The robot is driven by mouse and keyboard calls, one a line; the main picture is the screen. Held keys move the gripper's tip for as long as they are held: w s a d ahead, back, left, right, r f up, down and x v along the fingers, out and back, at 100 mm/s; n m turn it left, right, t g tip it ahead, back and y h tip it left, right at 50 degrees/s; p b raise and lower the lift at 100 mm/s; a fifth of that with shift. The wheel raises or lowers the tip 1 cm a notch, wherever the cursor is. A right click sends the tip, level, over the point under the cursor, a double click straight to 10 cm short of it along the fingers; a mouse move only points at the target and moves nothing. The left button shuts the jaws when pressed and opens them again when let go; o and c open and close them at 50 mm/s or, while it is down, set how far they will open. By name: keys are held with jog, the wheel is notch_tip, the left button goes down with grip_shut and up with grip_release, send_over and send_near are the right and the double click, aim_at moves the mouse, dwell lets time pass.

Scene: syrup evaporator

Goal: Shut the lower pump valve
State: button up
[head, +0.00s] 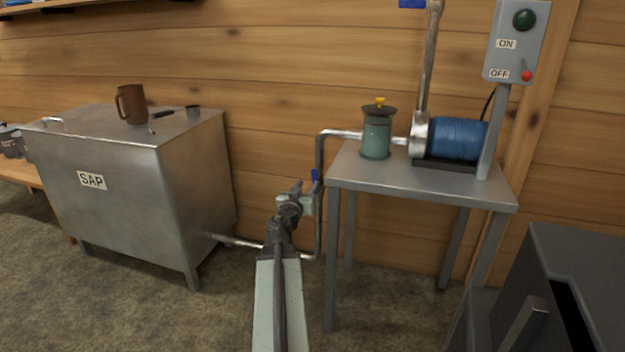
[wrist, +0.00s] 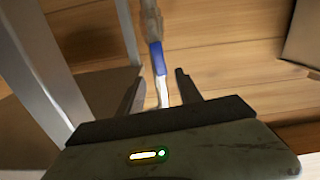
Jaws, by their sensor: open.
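The lower pump valve has a small blue handle (head: 315,176) on the vertical steel pipe left of the pump table. The handle looks upright, roughly in line with the pipe. In the wrist view the blue handle (wrist: 157,58) shows ahead, between the lines of the two fingers, with a pale metal part below it. My gripper (head: 306,191) is just left of the valve in the head view, partly hiding the pipe. In the wrist view my gripper (wrist: 159,76) is open, its fingers on either side of the valve. I cannot tell whether they touch it.
The pump table (head: 420,185) carries a green canister (head: 376,137) and a blue motor (head: 456,138). Another blue handle (head: 412,3) is high on the upper pipe. A SAP tank (head: 120,190) stands left, a dark cabinet (head: 575,265) right. A switch box (head: 516,40) is above.

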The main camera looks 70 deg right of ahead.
aim_at(314, 175)
jog(key=d, duration=0.7)
jog(key=shift+w+d, duration=0.2)
jog(key=shift+d, duration=0.05)
jog(key=shift+a, duration=0.1)
grip_shut()
dwell(0.8)
